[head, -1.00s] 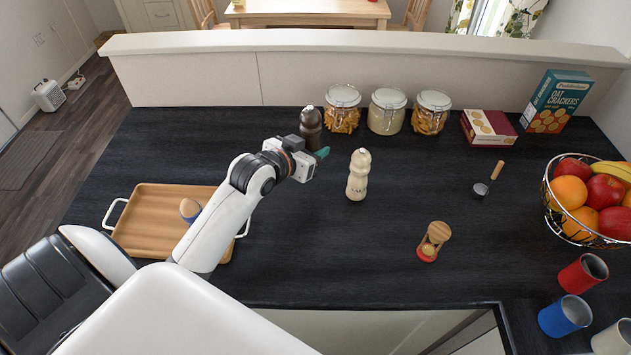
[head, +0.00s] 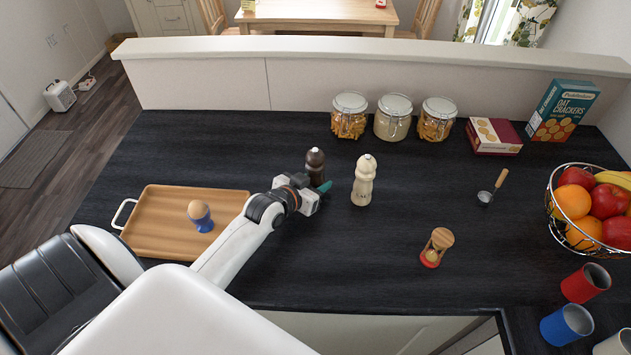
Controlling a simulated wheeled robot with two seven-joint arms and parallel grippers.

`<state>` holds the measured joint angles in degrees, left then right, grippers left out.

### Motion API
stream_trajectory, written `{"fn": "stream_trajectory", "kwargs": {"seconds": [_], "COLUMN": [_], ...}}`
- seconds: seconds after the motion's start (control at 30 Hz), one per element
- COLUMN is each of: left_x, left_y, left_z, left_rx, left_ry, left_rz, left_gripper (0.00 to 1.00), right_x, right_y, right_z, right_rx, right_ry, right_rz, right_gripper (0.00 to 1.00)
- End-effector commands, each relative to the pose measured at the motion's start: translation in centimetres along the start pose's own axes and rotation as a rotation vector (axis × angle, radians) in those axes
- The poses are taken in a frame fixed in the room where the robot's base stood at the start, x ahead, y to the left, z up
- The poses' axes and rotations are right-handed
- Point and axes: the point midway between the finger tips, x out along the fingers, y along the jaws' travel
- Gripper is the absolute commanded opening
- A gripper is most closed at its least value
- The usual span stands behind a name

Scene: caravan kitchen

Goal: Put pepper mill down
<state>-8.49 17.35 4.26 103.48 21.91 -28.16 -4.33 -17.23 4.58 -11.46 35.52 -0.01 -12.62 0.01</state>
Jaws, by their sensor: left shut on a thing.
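The pepper mill (head: 315,163) is dark brown with a silver knob and stands upright, just left of the cream salt mill (head: 364,181). My left gripper (head: 317,188) is shut on the pepper mill's lower part, with a teal fingertip showing at its right. The gripper hides the mill's base, so I cannot tell whether it touches the black worktop (head: 330,240). A small gap shows between the two mills. My right gripper is not in view.
Glass jars (head: 394,118) stand along the back. A wooden tray (head: 150,230) with an egg in a blue cup (head: 201,217) lies at left. An hourglass (head: 436,247) and a scoop (head: 492,188) are at right. The worktop behind the pepper mill is clear.

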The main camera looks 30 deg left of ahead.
Motion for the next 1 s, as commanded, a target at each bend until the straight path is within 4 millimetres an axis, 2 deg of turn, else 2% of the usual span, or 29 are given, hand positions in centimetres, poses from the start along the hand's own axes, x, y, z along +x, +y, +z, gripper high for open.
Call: {"fn": "stream_trajectory", "kwargs": {"seconds": [0.07,0.1,0.2,0.57,0.73,1.0], "left_x": [0.1,0.1,0.1,-0.2,-2.6,-8.5], "left_y": [0.0,0.0,0.0,0.0,0.0,0.0], "left_z": [-0.2,-0.2,-0.2,0.1,-0.1,-0.2], "left_rx": [0.001,0.0,0.0,0.0,0.001,0.002], "left_ry": [-0.001,0.0,0.0,0.001,0.001,0.002], "left_rz": [0.0,0.0,0.0,0.0,0.0,-0.001], "left_gripper": [0.2,0.47,0.63,0.63,0.63,0.63], "right_x": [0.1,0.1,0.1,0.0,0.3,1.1], "right_y": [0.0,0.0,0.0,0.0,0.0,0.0], "right_z": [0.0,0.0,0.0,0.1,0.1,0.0], "right_rx": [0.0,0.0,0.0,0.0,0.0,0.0], "right_ry": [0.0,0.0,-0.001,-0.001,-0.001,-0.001], "right_rz": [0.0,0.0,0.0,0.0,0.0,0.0], "right_gripper": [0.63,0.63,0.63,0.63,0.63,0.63]}}
